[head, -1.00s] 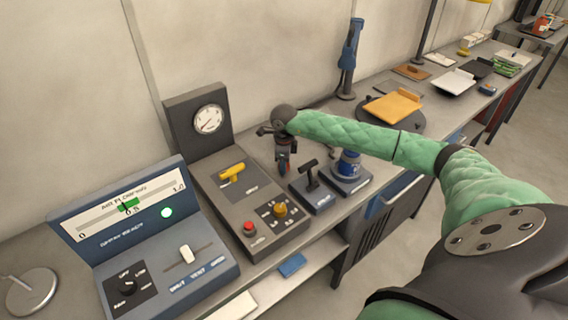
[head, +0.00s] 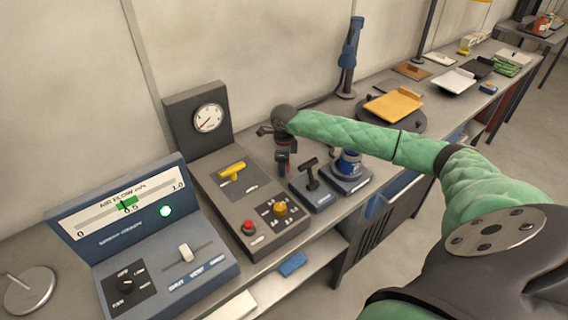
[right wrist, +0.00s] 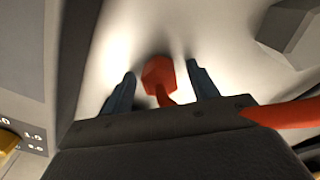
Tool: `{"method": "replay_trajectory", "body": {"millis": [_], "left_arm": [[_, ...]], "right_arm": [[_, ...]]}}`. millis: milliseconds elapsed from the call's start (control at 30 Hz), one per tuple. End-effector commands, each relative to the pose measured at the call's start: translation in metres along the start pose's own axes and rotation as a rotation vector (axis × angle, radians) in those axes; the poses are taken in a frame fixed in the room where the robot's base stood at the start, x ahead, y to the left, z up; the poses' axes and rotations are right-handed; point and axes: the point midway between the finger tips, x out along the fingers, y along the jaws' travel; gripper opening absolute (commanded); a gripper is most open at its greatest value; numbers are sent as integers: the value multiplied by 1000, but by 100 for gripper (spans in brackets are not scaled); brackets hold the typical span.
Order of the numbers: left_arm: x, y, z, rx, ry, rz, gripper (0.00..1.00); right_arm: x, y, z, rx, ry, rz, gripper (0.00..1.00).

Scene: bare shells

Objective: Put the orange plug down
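The orange plug (right wrist: 158,76) shows in the right wrist view as a red-orange block with a narrower part below it, between my two blue fingers. Gaps show on both sides of it, so my right gripper (right wrist: 160,88) is open around it and not clamped on it. What the plug's far end touches is hidden. In the head view my right gripper (head: 283,160) points down at the back of the bench, behind the black lever box, and the plug is hard to make out there. My left gripper is not in view.
The grey panel (head: 205,168) with a yellow handle, red button and gauge stands left of the gripper. An orange cable-like piece (right wrist: 280,112) crosses the right wrist view.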

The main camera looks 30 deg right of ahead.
Motion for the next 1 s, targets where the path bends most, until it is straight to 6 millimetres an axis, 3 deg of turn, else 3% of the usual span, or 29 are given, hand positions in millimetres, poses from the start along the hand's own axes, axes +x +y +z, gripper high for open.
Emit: {"method": "replay_trajectory", "body": {"millis": [667,733,1000], "left_arm": [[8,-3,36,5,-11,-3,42],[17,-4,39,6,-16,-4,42],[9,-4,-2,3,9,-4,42]], "right_arm": [[-14,0,0,0,0,0,59],[-14,-1,0,0,-1,-1,59],[-30,0,1,-1,-1,-2,59]]}}
